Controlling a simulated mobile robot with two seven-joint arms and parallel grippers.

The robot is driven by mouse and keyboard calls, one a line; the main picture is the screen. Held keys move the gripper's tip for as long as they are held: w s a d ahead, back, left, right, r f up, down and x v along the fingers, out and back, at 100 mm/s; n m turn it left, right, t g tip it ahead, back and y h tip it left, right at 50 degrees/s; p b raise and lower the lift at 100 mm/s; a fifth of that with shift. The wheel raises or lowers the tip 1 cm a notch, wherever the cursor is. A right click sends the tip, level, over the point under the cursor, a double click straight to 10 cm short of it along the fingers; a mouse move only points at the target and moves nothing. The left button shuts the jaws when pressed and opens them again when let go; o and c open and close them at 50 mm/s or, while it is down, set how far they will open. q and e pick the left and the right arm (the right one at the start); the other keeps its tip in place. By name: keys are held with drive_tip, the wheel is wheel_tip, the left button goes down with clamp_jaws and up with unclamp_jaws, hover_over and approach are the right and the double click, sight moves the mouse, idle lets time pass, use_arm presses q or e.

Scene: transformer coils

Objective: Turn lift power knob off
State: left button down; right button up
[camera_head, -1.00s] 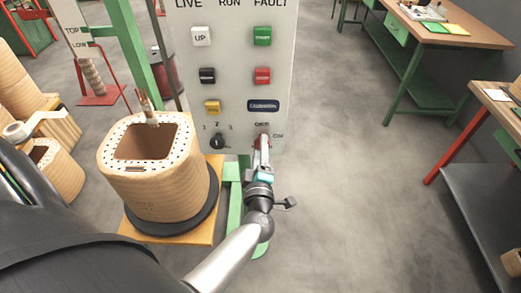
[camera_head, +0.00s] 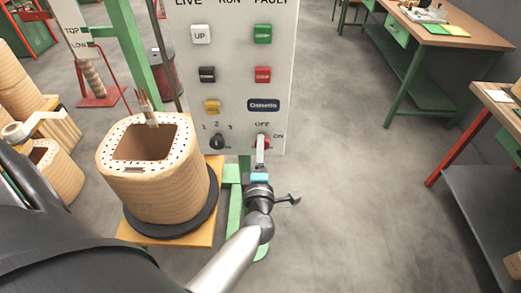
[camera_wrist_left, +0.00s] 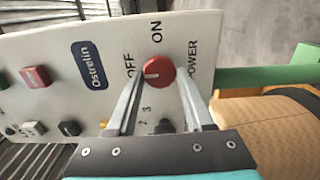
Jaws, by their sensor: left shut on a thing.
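The lift power knob is a round red knob (camera_wrist_left: 158,68) on the pale control panel (camera_head: 182,60). In the left wrist view it sits between the labels OFF, ON and POWER. A pale mark shows on its side toward OFF, but its exact pointing is hard to tell. My left gripper (camera_wrist_left: 159,76) is shut on the knob, one finger on each side. In the head view my left gripper (camera_head: 261,146) reaches the panel's lower right and hides most of the knob. My right gripper is in neither view.
A black selector knob (camera_head: 217,142) marked 1, 2, 3 is left of the gripper. Several coloured buttons are above.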

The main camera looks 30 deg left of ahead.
use_arm(q)
drive_tip(key=shift+f, duration=0.1)
drive_tip(key=shift+c, duration=1.5)
unclamp_jaws()
drive_tip(key=p+v, duration=0.1)
drive_tip(key=v, duration=1.4)
drive_tip(key=shift+d, duration=0.15)
